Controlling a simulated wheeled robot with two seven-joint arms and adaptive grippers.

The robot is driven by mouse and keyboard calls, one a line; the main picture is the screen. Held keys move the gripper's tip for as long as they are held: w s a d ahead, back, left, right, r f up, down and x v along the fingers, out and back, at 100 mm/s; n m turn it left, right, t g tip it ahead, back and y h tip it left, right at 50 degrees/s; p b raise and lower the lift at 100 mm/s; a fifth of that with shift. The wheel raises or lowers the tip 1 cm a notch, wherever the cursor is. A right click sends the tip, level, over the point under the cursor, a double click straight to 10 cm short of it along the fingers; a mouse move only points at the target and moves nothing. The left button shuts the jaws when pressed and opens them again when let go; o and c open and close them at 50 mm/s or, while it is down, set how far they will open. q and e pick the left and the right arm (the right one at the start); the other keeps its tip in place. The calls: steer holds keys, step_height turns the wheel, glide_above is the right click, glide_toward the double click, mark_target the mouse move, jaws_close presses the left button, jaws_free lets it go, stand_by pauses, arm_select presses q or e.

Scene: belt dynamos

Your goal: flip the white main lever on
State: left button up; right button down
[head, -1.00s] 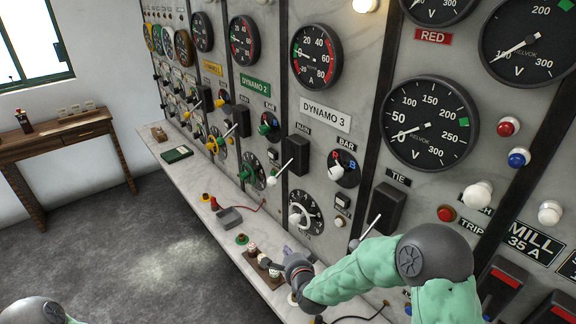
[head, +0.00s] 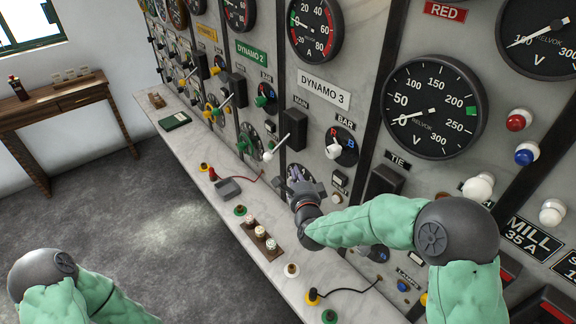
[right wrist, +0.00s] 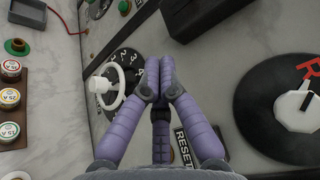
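The white main lever (head: 268,156) is on the Dynamo 3 panel below the MAIN label. Its pale rod slants down to the left from a dark switch box (head: 296,128) and ends in a white knob. The box's dark underside seems to show at the top of the right wrist view (right wrist: 205,18); the lever's knob does not show there. My right gripper (head: 297,172) is below and right of the knob, apart from it, in front of the white-handled dial (right wrist: 103,90). In the right wrist view its purple fingertips (right wrist: 160,66) are together, with nothing seen between them. My left gripper is out of view.
The red-and-blue BAR selector (head: 334,151) is right of the lever. A RESET label (right wrist: 183,146) is close to my right fingers. Dynamo 2's green-knobbed lever (head: 243,143) is to the left.

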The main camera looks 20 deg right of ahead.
mark_target(278, 148)
steer(key=r+p+x, duration=0.1)
steer(key=p+x, duration=0.1)
steer(key=x, duration=0.7)
steer(key=a+p, duration=0.1)
steer(key=a, duration=0.3)
steer(key=shift+f, duration=0.15)
steer(key=shift+s+a+r+m, duration=0.15)
steer(key=shift+a+r+m, duration=0.05)
steer(key=shift+r+m, duration=0.15)
